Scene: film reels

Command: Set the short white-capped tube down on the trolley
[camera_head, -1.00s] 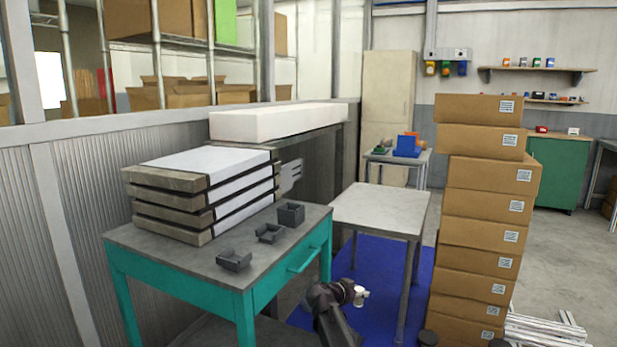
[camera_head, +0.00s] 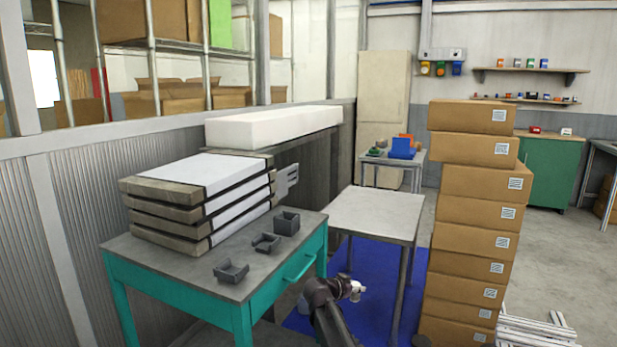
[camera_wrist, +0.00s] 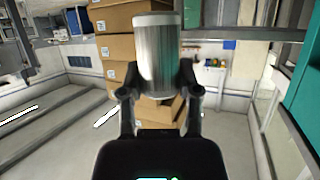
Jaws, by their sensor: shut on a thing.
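The short tube (camera_wrist: 159,60) is silvery with a white cap end at the top of the wrist view. My gripper (camera_wrist: 160,88) is shut around its body. In the head view my gripper (camera_head: 345,289) is low, right of the teal-framed table and in front of the pale-topped table; the tube's pale end (camera_head: 357,290) shows at its tip. The teal-framed table (camera_head: 165,262), with a drawer, has a grey top. The pale-topped table (camera_head: 377,212) has a bare top. I cannot tell which of these is the trolley. The tube touches neither top.
Stacked slabs (camera_head: 190,200) and several small dark bins (camera_head: 286,222) occupy the teal-framed table. A tall box stack (camera_head: 475,225) stands close right of the pale-topped table. A blue mat (camera_head: 350,262) lies beneath that table. White slats (camera_head: 535,335) lie on the floor at right.

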